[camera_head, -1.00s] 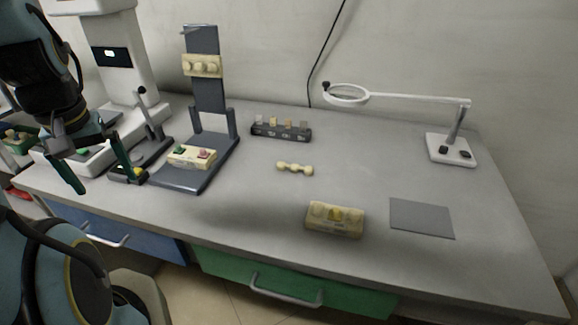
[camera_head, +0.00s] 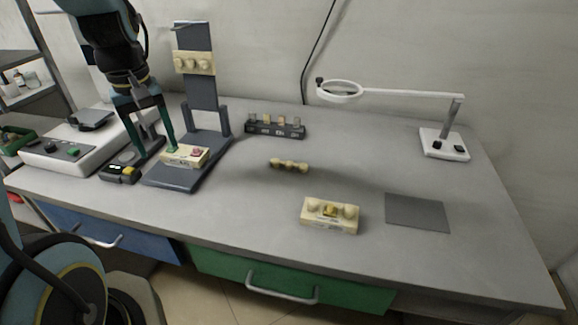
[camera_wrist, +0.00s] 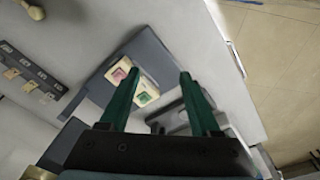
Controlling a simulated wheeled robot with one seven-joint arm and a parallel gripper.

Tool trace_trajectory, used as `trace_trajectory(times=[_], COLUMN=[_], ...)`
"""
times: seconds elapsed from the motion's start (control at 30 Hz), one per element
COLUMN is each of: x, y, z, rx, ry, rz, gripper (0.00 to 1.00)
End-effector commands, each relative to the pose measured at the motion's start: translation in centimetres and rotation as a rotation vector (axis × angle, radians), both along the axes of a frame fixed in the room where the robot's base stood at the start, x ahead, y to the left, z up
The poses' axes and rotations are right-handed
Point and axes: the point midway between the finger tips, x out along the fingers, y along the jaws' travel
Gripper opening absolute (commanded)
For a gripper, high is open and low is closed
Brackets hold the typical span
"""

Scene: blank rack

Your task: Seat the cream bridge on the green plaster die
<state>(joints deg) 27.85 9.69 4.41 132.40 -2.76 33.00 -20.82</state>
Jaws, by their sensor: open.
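The cream bridge (camera_head: 288,165), a short row of joined teeth, lies on the bench in the middle. A cream plaster block (camera_head: 185,156) on the lower plate of the grey stand carries a green die (camera_head: 173,149) and a pink one (camera_head: 197,152).
The grey stand (camera_head: 202,90) rises behind the block with another cream block (camera_head: 194,62) on it. A small dark rack (camera_head: 275,131) stands behind the bridge. A magnifier lamp (camera_head: 443,144) stands back right.

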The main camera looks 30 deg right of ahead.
Motion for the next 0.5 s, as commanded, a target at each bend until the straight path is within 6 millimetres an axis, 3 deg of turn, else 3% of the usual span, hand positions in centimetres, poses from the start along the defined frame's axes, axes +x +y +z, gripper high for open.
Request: trace_trajectory(times=[0.03, 0.17, 0.3, 0.4, 0.5], x=[0.2, -0.2, -2.2, -4.2, -6.0], y=[-2.9, -9.6, -16.9, -21.3, -24.4], z=[-0.2, -0.1, -0.1, -0.2, -0.2], rx=[-0.001, 0.003, 0.014, 0.025, 0.035], ry=[0.011, 0.039, 0.060, 0.070, 0.075], rz=[-0.002, 0.037, 0.073, 0.096, 0.116], gripper=[0.64, 0.64, 0.64, 0.64, 0.64])
